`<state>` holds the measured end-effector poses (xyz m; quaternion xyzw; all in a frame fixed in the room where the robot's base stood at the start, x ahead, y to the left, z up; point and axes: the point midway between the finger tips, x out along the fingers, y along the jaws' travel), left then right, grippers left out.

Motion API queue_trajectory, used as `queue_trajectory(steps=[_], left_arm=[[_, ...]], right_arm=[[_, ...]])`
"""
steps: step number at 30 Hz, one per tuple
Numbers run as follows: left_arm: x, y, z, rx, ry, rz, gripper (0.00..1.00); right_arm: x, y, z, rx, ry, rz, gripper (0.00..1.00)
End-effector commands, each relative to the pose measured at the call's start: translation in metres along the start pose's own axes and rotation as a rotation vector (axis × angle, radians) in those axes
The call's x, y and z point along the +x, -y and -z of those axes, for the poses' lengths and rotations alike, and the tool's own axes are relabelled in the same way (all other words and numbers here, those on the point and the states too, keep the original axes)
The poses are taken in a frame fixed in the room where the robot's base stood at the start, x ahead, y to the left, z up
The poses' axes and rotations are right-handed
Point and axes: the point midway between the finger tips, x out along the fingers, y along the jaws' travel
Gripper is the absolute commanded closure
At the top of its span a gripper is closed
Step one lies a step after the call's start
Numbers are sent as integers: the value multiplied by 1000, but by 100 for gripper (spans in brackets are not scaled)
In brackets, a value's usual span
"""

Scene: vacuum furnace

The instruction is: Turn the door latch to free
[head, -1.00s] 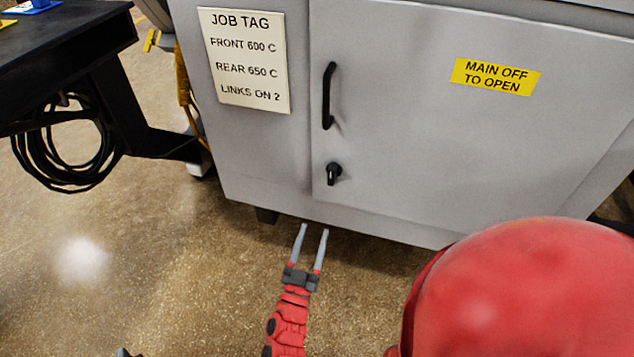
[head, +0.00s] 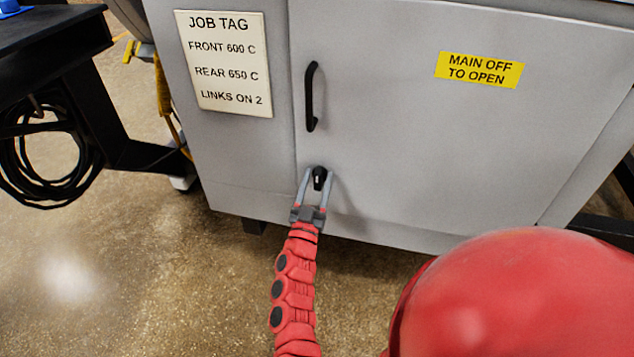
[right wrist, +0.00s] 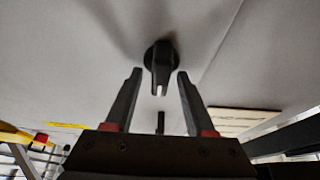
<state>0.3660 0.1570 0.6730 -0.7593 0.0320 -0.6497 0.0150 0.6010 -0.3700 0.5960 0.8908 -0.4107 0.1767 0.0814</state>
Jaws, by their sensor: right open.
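The black door latch (head: 319,178) is a small knob with a pale mark, low on the grey cabinet door (head: 400,140), below the black door handle (head: 311,96). My right gripper (head: 318,175) is open, with one finger on each side of the latch in the head view. In the right wrist view the latch (right wrist: 161,66) lies between and just beyond the fingertips of the gripper (right wrist: 159,75), with gaps on both sides. I see no contact. My left gripper is not in view.
A job tag (head: 224,62) is on the panel left of the door, and a yellow sign (head: 479,70) is on the door. A black table frame (head: 100,120) with a coiled cable (head: 45,160) stands at the left. The floor before the cabinet is clear.

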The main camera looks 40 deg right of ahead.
Motion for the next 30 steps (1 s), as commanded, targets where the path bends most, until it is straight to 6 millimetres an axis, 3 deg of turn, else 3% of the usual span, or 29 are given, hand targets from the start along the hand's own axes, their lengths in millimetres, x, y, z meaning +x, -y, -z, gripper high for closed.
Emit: queue_trajectory(steps=[5, 14, 30], left_arm=[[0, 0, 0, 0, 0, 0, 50], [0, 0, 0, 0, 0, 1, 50], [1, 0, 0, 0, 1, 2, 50]], right_arm=[[0, 0, 0, 0, 0, 0, 45], [0, 0, 0, 0, 0, 0, 99], [0, 0, 0, 57, 0, -24, 100]])
